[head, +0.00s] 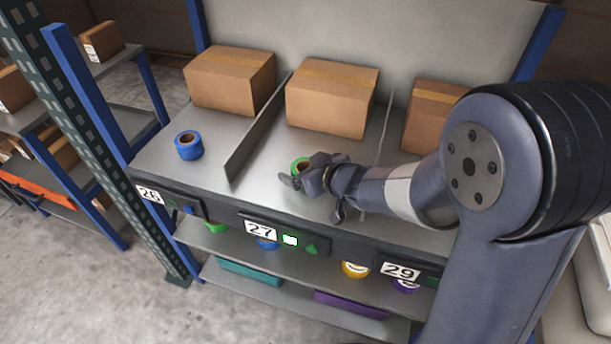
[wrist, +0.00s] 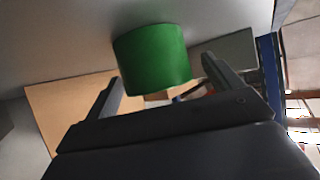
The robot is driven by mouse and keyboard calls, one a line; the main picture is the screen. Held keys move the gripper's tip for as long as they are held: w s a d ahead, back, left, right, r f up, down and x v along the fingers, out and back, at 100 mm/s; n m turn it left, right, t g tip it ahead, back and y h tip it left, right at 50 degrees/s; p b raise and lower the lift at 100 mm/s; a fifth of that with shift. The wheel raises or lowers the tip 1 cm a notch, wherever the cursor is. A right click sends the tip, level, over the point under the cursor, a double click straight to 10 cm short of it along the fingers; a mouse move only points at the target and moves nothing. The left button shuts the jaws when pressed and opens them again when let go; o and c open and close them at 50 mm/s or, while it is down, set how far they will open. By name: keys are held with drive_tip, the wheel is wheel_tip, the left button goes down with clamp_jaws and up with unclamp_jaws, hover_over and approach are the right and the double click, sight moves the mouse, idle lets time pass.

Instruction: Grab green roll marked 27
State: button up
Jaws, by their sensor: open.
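The green roll (head: 296,162) stands on the grey shelf in the middle bay, behind the label 27 (head: 261,231). My gripper (head: 291,182) is right at it in the head view and hides much of it. In the wrist view the green roll (wrist: 152,60) fills the upper middle. The two dark fingers of my gripper (wrist: 160,84) are spread apart, with the roll lying across the gap between their tips. I cannot tell whether either finger touches it.
Cardboard boxes (head: 332,97) stand behind, one per bay. A thin upright divider (head: 257,130) is left of the middle bay, and a blue roll (head: 188,147) stands beyond it. Several rolls and a teal bin (head: 249,272) sit on shelves below. A blue post (head: 88,95) rises at left.

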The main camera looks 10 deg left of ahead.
drive_tip(key=shift+x, duration=0.8)
drive_tip(key=shift+c, duration=0.2)
drive_tip(key=c, duration=1.1)
